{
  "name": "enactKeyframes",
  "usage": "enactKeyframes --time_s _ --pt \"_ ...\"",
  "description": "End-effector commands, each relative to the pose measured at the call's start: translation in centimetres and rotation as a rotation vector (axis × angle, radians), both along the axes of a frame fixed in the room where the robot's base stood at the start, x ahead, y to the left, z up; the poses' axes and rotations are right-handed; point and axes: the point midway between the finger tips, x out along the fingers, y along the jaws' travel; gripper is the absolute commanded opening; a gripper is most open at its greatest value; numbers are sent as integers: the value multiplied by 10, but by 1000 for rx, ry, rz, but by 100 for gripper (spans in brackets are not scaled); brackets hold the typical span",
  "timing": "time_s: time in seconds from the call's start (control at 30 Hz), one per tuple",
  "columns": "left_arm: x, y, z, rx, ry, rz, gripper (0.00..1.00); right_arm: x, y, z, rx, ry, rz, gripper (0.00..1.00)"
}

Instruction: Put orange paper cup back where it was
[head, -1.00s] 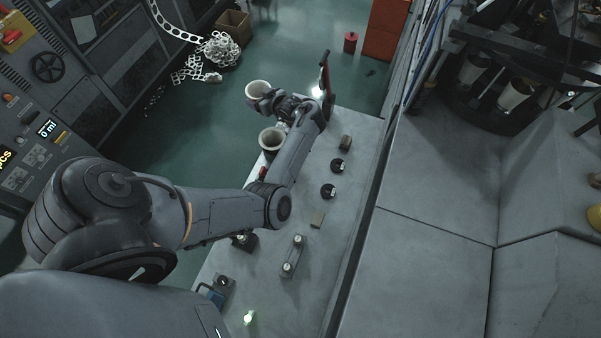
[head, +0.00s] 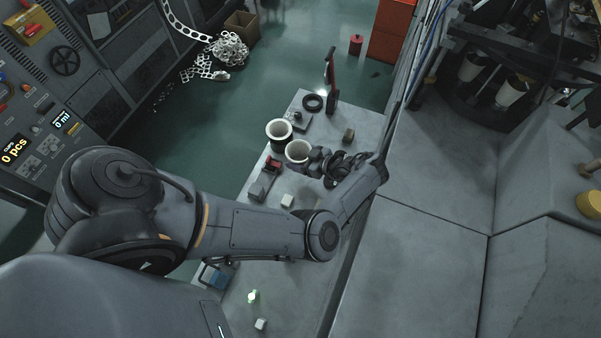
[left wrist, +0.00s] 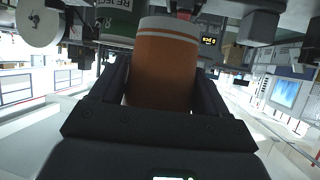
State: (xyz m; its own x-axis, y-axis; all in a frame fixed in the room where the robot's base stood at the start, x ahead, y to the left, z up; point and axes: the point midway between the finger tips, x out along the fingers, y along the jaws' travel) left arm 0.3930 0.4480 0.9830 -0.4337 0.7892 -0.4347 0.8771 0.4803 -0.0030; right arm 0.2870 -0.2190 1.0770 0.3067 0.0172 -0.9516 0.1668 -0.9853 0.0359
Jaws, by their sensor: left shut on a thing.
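The orange paper cup (left wrist: 166,62) is between the fingers of my left gripper (left wrist: 163,95) in the left wrist view. In the head view, the held cup (head: 298,151) shows mainly its pale rim and inside, and my left gripper (head: 314,160) is shut on it from the right. It is over the workbench (head: 285,240); I cannot tell whether its base touches the bench. My right gripper is not in view.
A dark cup-like container (head: 279,131) stands close behind and left of the held cup; a green surface with partly hidden lettering (left wrist: 120,20) shows in the wrist view. A red-topped block (head: 273,164) and small pale block (head: 287,200) are nearby on the bench.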

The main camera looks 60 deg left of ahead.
Motion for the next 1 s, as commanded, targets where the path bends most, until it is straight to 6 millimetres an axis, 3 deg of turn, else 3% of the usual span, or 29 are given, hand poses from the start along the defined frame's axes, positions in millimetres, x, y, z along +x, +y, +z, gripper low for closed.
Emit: enactKeyframes --time_s 0.2,0.47,0.7,1.0 --pt "-1 -2 -32 0 1 2 43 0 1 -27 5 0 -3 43" --pt "-1 -2 -46 -1 0 2 43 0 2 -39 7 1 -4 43" --pt "-1 -2 -74 -2 1 0 43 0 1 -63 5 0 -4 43" --pt "-1 -2 -75 -1 0 1 43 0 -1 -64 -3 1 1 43"
